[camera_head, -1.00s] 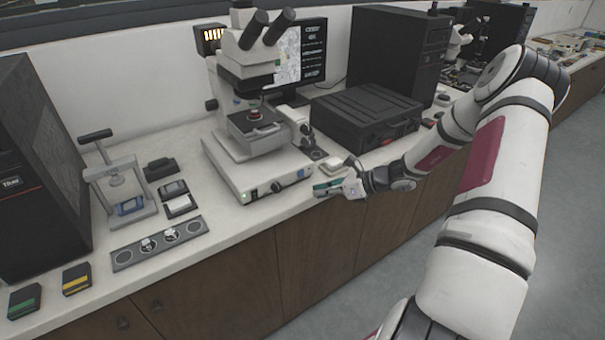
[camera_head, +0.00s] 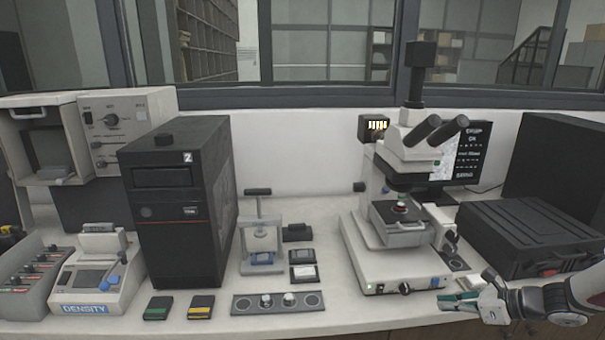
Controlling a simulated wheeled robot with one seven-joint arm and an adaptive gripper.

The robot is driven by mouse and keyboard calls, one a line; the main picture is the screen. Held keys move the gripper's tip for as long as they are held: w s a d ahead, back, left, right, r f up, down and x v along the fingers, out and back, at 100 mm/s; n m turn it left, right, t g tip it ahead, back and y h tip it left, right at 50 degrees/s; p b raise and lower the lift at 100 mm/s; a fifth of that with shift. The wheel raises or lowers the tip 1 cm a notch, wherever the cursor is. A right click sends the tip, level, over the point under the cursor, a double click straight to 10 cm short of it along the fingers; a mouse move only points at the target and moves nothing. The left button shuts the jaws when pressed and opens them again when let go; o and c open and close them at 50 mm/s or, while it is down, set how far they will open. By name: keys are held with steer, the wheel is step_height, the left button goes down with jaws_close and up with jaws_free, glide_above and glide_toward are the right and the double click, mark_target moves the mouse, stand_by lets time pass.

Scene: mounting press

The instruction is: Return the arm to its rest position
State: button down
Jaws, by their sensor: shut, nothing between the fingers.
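My gripper (camera_head: 464,301) is at the lower right, in front of the bench edge, to the right of the microscope's front corner. Its teal-tipped fingers point left and are shut with nothing between them. My forearm enters from the right edge; the rest of the arm is out of view. The mounting press (camera_head: 260,243) stands on the bench left of the microscope, with a blue piece in its frame. The gripper is well apart from the press.
The microscope (camera_head: 400,262) and a black case (camera_head: 530,233) stand close behind my gripper. A black computer tower (camera_head: 172,215), a density balance (camera_head: 98,275) and a plate with round holders (camera_head: 277,303) are further left. Green (camera_head: 158,308) and yellow (camera_head: 201,307) boxes lie near the front edge.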

steer(key=s+a+r+n+g+h, duration=0.25)
steer(key=s+a+r+n, duration=0.25)
steer(key=a+r+n, duration=0.35)
steer(key=s+a+r+n+g+h, duration=0.1)
steer(key=s+a+r+n+g, duration=0.2)
steer(key=s+a+r+n, duration=0.35)
steer(key=s+a+r+n+t+h, duration=0.1)
steer(key=s+a+r+n+h, duration=0.1)
steer(key=s+r+n, duration=0.4)
steer(key=s+a+r+n+t+h, duration=0.1)
steer(key=s+a+r+n+h, duration=0.1)
steer(key=s+r+n, duration=0.4)
steer(key=s+r, duration=0.1)
steer(key=s, duration=0.3)
steer(key=shift+a+n+h, duration=0.15)
steer(key=shift+n+h, duration=0.2)
steer(key=shift+n, duration=0.05)
steer(key=shift+w+t, duration=0.1)
steer(key=shift+t, duration=0.15)
